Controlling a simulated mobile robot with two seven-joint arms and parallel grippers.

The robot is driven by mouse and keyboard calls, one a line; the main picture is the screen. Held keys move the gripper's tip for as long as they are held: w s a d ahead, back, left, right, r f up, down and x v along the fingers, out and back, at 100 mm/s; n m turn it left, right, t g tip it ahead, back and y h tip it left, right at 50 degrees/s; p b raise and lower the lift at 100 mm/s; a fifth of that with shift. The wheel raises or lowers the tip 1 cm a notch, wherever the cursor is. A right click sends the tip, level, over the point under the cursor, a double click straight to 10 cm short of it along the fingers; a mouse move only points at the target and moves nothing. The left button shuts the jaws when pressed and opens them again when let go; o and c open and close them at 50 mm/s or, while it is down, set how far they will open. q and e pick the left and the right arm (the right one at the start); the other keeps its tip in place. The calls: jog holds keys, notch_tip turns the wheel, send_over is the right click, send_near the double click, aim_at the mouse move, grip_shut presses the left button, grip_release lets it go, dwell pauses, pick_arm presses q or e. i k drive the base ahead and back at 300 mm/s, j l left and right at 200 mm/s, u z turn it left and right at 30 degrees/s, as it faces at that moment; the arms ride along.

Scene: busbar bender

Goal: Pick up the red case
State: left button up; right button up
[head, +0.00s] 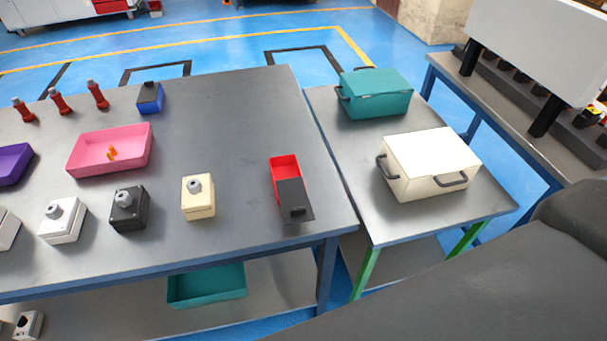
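The red case (285,167) lies on the grey table near its right end, in the head view. It is a red box with a dark grey lid (292,197) over its near part; the far part shows red. A small dark block sits at the lid's near end. Nothing touches the case. Neither of my grippers shows in the head view. A large dark arm link of mine fills the lower right corner.
A pink tray (82,153), a cream button box (198,203), a black one (129,216) and a blue box (150,104) stand left of the case. A second table (345,150) at right carries a teal case (385,101) and a white case (425,150). Table around the red case is clear.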

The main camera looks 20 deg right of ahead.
aim_at(286, 166)
jog(key=l, duration=1.55)
